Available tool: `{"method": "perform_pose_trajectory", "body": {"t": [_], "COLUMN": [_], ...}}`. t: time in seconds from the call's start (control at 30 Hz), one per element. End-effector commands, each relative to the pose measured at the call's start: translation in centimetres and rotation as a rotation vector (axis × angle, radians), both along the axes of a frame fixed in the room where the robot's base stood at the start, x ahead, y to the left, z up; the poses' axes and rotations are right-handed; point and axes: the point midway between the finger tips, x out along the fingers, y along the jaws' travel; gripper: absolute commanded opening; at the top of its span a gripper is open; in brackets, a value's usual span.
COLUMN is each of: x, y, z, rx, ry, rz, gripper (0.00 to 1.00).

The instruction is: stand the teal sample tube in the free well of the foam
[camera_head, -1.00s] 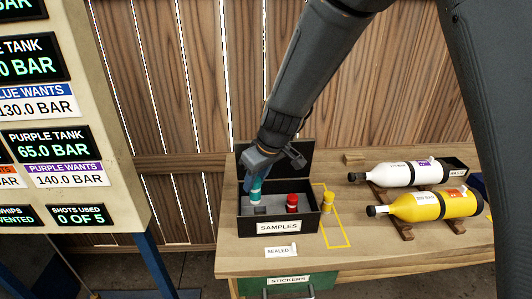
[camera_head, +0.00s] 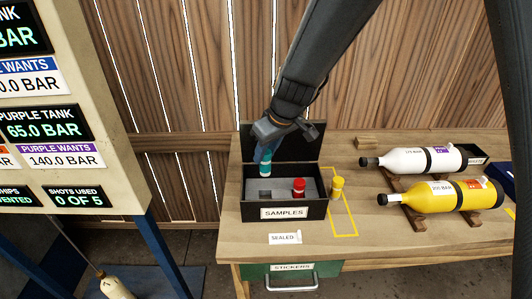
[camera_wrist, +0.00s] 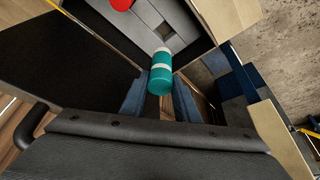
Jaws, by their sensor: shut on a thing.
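The teal sample tube (camera_head: 265,163), with a white band, is held by my gripper (camera_head: 266,150) above the left part of the samples box. It is roughly upright in the head view, its lower end apart from the foam. In the wrist view the tube (camera_wrist: 161,78) sits between the two blue-grey fingers of my gripper (camera_wrist: 160,98). The grey foam (camera_head: 314,180) lies in the black samples box (camera_head: 246,212). Its free well (camera_head: 265,194) shows as a dark square below the tube, also in the wrist view (camera_wrist: 166,31). A red-capped tube (camera_head: 298,187) stands in the foam right of it.
The box's black lid (camera_head: 300,145) stands open behind. A yellow-capped tube (camera_head: 337,187) stands just right of the box by a yellow outline. White (camera_head: 410,160) and yellow (camera_head: 430,198) tanks lie farther right. A "SEALED" label (camera_head: 285,238) lies in front.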

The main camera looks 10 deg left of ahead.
Motion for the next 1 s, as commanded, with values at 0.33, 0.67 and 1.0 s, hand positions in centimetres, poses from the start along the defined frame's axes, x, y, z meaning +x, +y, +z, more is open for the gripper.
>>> {"method": "perform_pose_trajectory", "body": {"t": [0.33,0.67,1.0], "x": [0.0,0.0,0.0], "y": [0.1,0.1,0.1], "z": [-3.3,-6.1,-8.0], "rx": [0.000,0.000,0.001], "ry": [0.001,0.001,0.001], "rz": [0.001,0.000,0.000], "gripper": [0.06,0.06,0.06]}}
